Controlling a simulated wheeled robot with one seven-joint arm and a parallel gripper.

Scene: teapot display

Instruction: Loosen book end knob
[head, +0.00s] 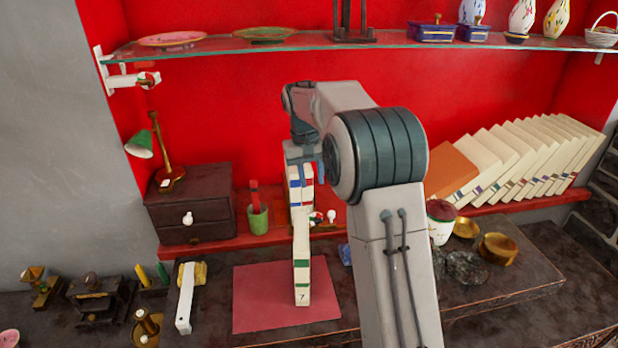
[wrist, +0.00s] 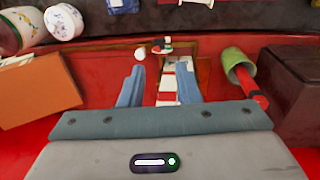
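The white book end knob (head: 331,215) shows beside the upright books, near a small red-and-white part (head: 316,217). In the wrist view the white knob (wrist: 140,54) lies just beyond the tip of the left finger, with the red-and-white part (wrist: 164,46) to its right. My gripper (head: 306,168) is above the books on the red shelf. Striped white books (wrist: 168,80) show between the fingers. The rest of the book end is mostly hidden.
A green cup with a red item (head: 257,218) and a dark drawer box (head: 190,205) stand left of the books. An orange book (head: 450,172) and a jar (head: 441,222) are right. A glass shelf (head: 300,42) runs above.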

